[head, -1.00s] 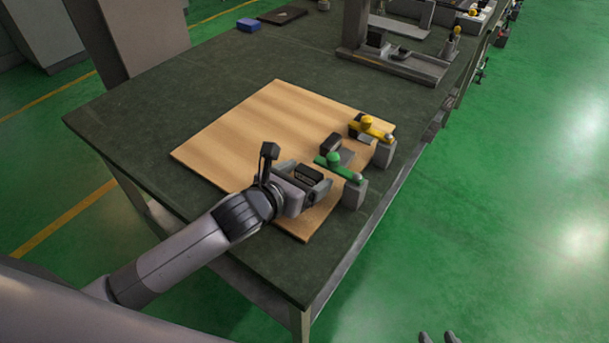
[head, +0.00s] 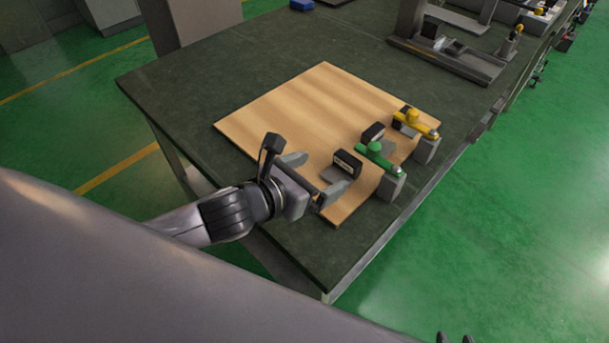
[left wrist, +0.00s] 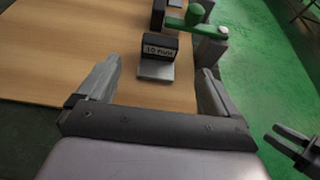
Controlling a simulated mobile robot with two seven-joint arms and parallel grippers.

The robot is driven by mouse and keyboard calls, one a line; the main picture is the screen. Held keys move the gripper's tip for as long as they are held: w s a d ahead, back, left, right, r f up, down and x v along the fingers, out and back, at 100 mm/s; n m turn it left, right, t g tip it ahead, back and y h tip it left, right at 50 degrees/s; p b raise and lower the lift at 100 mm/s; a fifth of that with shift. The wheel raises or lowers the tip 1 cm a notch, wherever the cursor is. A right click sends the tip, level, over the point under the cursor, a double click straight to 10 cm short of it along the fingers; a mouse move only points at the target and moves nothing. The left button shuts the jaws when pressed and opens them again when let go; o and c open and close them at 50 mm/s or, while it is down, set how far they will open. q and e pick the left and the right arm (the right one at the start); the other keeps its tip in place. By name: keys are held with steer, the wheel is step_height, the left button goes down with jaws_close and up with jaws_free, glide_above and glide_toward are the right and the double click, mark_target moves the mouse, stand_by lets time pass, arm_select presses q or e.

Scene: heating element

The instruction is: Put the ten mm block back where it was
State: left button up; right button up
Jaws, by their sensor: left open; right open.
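The ten mm block (head: 347,163) is black with a white "10 mm" label. It stands upright on the wooden board, at the back of a flat grey plate (head: 333,177). In the left wrist view the block (left wrist: 160,46) and grey plate (left wrist: 155,71) are ahead, between the lines of the fingers. My left gripper (head: 320,176) is open and empty, short of the plate and apart from the block. My right gripper (left wrist: 291,142) shows at the right edge of the left wrist view, and its open tips (head: 455,338) show at the bottom of the head view. It is away from the board.
A green clamp (head: 380,160) stands close to the block's right, at the board's edge. Another black block (head: 373,133) and a yellow clamp (head: 416,122) are beyond it. The wooden board's (head: 290,110) left and middle are clear on the dark green table (head: 190,95).

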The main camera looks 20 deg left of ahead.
arm_select(q)
steer(key=shift+v, duration=1.6)
